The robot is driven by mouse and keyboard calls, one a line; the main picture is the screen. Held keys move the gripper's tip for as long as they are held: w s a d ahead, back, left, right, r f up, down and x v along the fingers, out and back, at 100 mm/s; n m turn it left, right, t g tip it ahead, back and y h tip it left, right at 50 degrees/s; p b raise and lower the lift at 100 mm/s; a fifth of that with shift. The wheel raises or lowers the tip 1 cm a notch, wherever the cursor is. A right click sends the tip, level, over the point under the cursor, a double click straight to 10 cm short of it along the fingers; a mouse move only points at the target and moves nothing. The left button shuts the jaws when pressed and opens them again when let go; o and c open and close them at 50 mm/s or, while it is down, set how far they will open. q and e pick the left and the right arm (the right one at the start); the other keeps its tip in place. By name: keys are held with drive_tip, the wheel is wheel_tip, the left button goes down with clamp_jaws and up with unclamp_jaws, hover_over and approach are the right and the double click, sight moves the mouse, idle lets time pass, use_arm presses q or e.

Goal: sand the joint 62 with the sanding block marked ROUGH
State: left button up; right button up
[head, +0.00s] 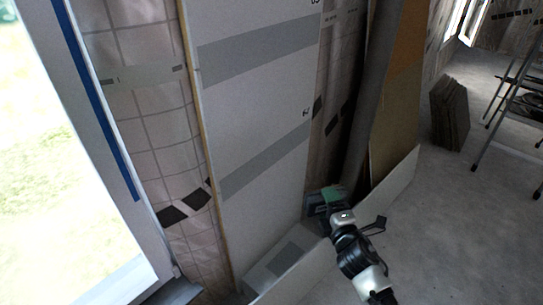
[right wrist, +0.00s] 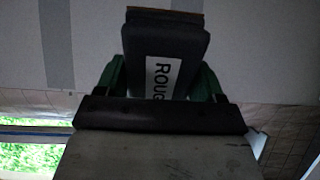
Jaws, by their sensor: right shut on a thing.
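The dark sanding block (right wrist: 165,50) has a white label (right wrist: 163,78) reading "ROUG", with its end hidden. My right gripper (right wrist: 163,82) is shut on it, with green fingers on both sides. In the head view my right gripper (head: 332,196) is low, by the right edge of the pale wall panel (head: 255,115). The panel has an upper grey band (head: 260,50) and a lower grey band (head: 265,168). Small marks beside the bands are too unclear to read as 62. Whether the block touches the panel cannot be told. My left gripper is out of view.
A low pale board (head: 395,188) stands behind my right arm, with a brown sheet (head: 398,85) leaning behind it. A bright window (head: 60,160) is at left. A stepladder (head: 510,100) and stacked boards (head: 450,112) stand at right. Grey floor (head: 460,230) is clear.

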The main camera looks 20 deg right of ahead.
drive_tip(key=s+a+b, duration=0.1)
drive_tip(key=s+a, duration=0.6)
drive_tip(key=a, duration=0.4)
drive_tip(key=shift+a+b, duration=0.3)
idle(0.4)
drive_tip(key=s+d, duration=0.4)
drive_tip(key=s, duration=0.2)
idle(0.4)
drive_tip(key=shift+r, duration=0.1)
